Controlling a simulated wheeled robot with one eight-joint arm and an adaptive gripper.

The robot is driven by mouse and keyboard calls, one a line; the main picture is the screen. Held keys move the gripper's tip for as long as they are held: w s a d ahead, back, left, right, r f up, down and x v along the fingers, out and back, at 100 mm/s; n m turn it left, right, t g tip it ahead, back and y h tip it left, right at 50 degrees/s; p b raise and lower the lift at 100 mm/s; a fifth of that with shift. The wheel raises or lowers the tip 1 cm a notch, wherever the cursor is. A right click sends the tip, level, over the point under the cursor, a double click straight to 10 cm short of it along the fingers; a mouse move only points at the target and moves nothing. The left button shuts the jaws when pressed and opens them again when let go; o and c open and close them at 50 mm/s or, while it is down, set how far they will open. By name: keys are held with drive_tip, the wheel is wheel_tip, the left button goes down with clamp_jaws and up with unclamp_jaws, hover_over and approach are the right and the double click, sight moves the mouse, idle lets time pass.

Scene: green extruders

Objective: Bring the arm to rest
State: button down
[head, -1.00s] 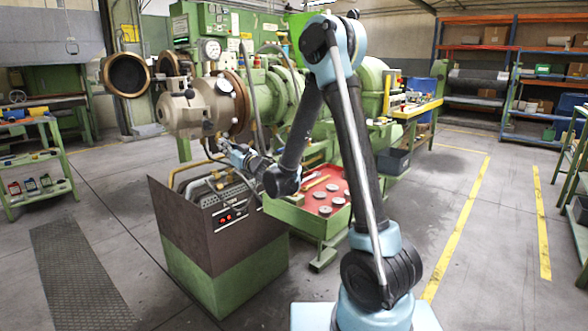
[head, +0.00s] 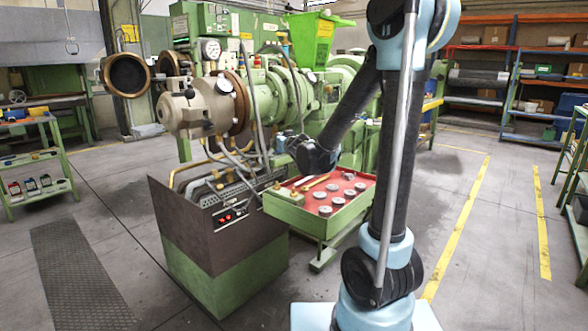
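My arm, light blue and black, rises on the right of the head view and bends left across the green extruder (head: 262,100). Its dark wrist hangs over the far side of a red-topped tray. My gripper (head: 284,142) is mostly hidden behind the wrist. Only a small light blue-grey part shows at the wrist's left, in front of the extruder. I cannot see its fingers clearly, nor whether it holds anything.
The red-topped green tray (head: 283,211) carries several round metal parts. A brown and green control box (head: 215,235) stands left of it. A green shelf cart (head: 55,165) is far left, and blue-framed shelves (head: 507,105) are at the back right.

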drive_tip(key=s+d+f+m+g+h, duration=0.2)
drive_tip(key=s+d+f+g+h, duration=0.15)
drive_tip(key=s+d, duration=0.5)
drive_tip(key=s+d+f+m+g+h, duration=0.15)
drive_tip(key=s+d+f+h, duration=0.35)
drive_tip(key=d, duration=0.6)
drive_tip(key=s+d+f+g+y, duration=0.1)
drive_tip(key=s+f+g, duration=0.1)
drive_tip(key=s, duration=0.7)
drive_tip(key=s+d+f+g+y, duration=0.1)
drive_tip(key=s+d+f+g, duration=0.1)
drive_tip(key=s, duration=0.8)
drive_tip(key=s+d+f+g+y, duration=0.1)
drive_tip(key=s+f+g, duration=0.3)
drive_tip(key=s, duration=0.5)
wheel_tip(320, 180, down, 2)
drive_tip(key=shift+s+d+f, duration=0.1)
drive_tip(key=shift+s+d, duration=0.05)
drive_tip(key=shift+d, duration=0.3)
drive_tip(key=shift+w+f+g, duration=0.15)
drive_tip(key=shift+w+g, duration=0.15)
drive_tip(key=shift+w, duration=0.2)
drive_tip(key=shift+s, duration=0.1)
